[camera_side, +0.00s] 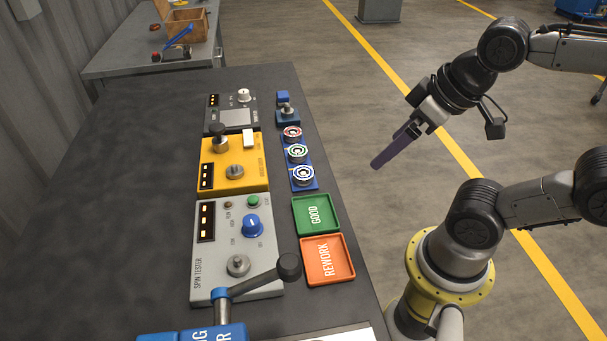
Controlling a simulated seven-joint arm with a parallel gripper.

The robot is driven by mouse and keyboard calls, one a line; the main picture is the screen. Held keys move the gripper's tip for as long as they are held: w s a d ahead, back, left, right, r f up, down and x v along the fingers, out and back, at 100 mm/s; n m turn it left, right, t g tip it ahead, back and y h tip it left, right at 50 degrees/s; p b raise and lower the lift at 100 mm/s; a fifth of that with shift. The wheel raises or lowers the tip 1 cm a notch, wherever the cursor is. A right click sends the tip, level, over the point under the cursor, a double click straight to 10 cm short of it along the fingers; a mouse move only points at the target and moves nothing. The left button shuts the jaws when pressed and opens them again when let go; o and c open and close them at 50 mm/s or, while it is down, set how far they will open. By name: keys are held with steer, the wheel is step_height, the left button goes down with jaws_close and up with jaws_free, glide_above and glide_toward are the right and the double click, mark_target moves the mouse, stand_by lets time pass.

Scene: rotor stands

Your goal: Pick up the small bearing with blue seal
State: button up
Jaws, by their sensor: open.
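The small bearing with the blue seal (303,175) sits at the near end of a blue rack (313,184) on the table. Beside it in the same row are a bearing with a green seal (297,153) and one with a red seal (292,133). My gripper (385,160) is empty and held in the air to the right of the rack, past the table's edge. Its long dark fingers overlap in this view, so the gap between them is hard to see.
A green GOOD tray (334,199) and an orange REWORK tray (348,266) lie nearer than the rack. Left stand a grey spin tester (210,262), a yellow tester (212,178) and a grey device (251,128). A black-knobbed lever (262,277) rises in front. The table's left side is clear.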

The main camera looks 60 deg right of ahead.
steer(key=w+a+r+m+g+y, duration=0.15)
steer(key=w+r+m, duration=0.25)
steer(key=m, duration=0.4)
steer(key=m+g+y, duration=0.3)
steer(key=m, duration=0.8)
glide_above(303, 173)
steer(key=s+d, duration=0.2)
step_height(303, 173, down, 5)
steer(key=d+f+m, duration=0.1)
steer(key=d+f, duration=0.3)
steer(key=f, duration=0.1)
steer(key=x, duration=0.8)
steer(key=shift+w+d, duration=0.1)
steer(key=shift+w, duration=0.1)
steer(key=shift+x, duration=2.7)
